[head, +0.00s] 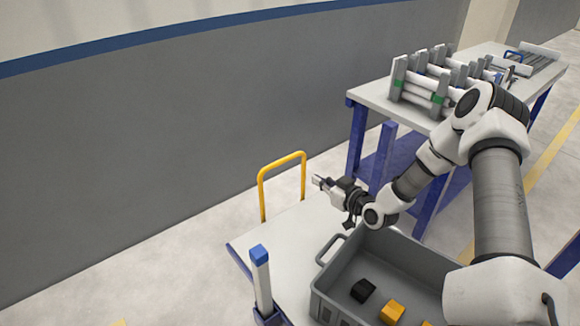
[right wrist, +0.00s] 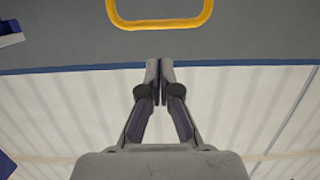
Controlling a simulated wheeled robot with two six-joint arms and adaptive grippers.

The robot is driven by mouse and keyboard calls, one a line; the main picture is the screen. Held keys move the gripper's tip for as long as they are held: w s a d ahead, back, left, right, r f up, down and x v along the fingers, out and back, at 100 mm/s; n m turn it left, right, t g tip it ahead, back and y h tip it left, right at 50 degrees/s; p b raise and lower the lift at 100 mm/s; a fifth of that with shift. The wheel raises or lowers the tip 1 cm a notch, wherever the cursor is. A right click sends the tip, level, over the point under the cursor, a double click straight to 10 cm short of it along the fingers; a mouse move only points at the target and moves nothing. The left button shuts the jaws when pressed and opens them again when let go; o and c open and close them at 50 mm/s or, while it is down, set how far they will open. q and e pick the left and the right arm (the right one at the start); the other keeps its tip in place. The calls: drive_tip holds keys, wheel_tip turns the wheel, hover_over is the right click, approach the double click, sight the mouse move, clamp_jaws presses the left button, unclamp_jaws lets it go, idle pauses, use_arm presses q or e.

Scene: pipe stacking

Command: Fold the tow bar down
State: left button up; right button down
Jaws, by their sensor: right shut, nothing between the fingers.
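A yellow bar (head: 282,160), shaped like an upside-down U, stands upright at the far end of the low white platform (head: 285,235). It also shows at the top of the right wrist view (right wrist: 160,22). My right gripper (head: 316,181) is shut and empty. It is just right of the bar in the head view, apart from it as far as I can tell. In the right wrist view its closed fingertips (right wrist: 160,64) lie below the bar with a gap between. My left gripper is not in view.
A grey bin (head: 335,296) with black and orange pieces sits on the platform. A post with a blue cap (head: 260,275) stands at its near left corner. A workbench (head: 372,94) with pipe racks stands behind. A grey wall (head: 150,150) runs along the left.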

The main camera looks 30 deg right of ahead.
drive_tip(key=b, duration=0.4)
approach(284, 162)
drive_tip(key=x, duration=0.6)
drive_tip(key=shift+w+f, duration=0.1)
drive_tip(key=shift+w, duration=0.5)
